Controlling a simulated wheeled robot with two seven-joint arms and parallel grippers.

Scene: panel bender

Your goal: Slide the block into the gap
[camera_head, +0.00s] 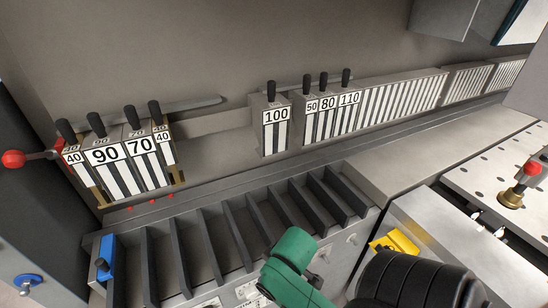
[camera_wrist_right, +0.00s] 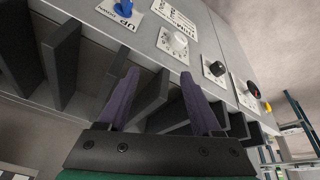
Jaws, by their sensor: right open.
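The block labelled 100 (camera_head: 275,130) stands upright on the back ledge, with a black knob on top. Right of it, across a narrow gap, stand the blocks labelled 50 (camera_head: 311,112), 80 (camera_head: 328,110) and 110 (camera_head: 348,106). A wide empty stretch (camera_head: 215,145) lies between block 100 and the left group with blocks 90 (camera_head: 108,160) and 70 (camera_head: 141,150). My right gripper (camera_wrist_right: 160,75) is open and empty in the right wrist view, its two dark purple fingers apart near the rack dividers. My left gripper is out of view.
A rack of dark dividers (camera_head: 228,235) lies in front of the ledge. A red-knobbed lever (camera_head: 14,159) is at the far left, a blue clamp (camera_head: 106,255) at the rack's left end. A control panel with knobs (camera_wrist_right: 173,42) is close to my right gripper.

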